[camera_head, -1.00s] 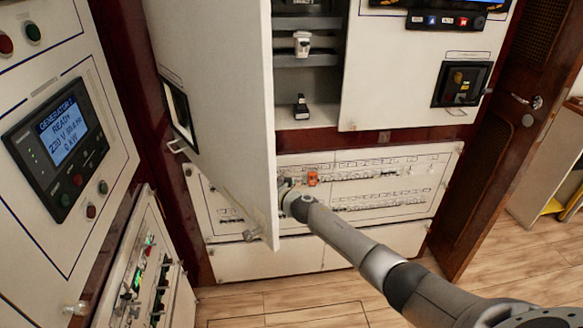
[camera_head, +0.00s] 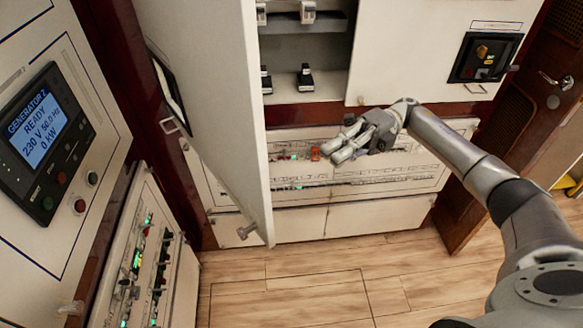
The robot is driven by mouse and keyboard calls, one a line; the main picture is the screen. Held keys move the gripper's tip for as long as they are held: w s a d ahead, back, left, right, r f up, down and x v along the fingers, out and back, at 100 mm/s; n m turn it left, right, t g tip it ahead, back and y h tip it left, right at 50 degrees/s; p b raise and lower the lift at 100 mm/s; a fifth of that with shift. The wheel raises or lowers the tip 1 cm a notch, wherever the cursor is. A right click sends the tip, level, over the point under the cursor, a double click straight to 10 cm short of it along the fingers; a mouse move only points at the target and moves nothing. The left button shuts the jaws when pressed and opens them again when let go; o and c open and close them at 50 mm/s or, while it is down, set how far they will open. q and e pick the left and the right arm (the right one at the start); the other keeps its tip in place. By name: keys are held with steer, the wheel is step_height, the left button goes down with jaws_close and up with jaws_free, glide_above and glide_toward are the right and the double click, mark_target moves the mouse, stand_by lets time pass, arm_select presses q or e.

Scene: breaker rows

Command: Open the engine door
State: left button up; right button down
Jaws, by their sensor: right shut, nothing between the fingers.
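A white cabinet door (camera_head: 215,110) stands swung open at the left centre, its free edge toward me. I cannot tell whether this is the engine door. A brown wooden door (camera_head: 512,135) with a metal handle (camera_head: 557,80) stands at the right. My right gripper (camera_head: 338,157) is shut and empty, to the right of the white door's edge, in front of the breaker panel (camera_head: 405,180). It touches neither door. My left gripper is not in view.
The open cabinet (camera_head: 315,70) shows shelves with several breakers. A generator panel (camera_head: 45,140) and a lower breaker panel (camera_head: 140,260) with green lights are at the left. The wooden floor (camera_head: 330,290) in front is clear.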

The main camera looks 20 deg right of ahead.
arm_select(q)
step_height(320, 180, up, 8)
steer(key=p, duration=0.8)
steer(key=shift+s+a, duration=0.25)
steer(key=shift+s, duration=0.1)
arm_select(e)
steer(key=x, duration=1.4)
steer(key=shift+s, duration=0.15)
steer(key=shift+a, duration=0.15)
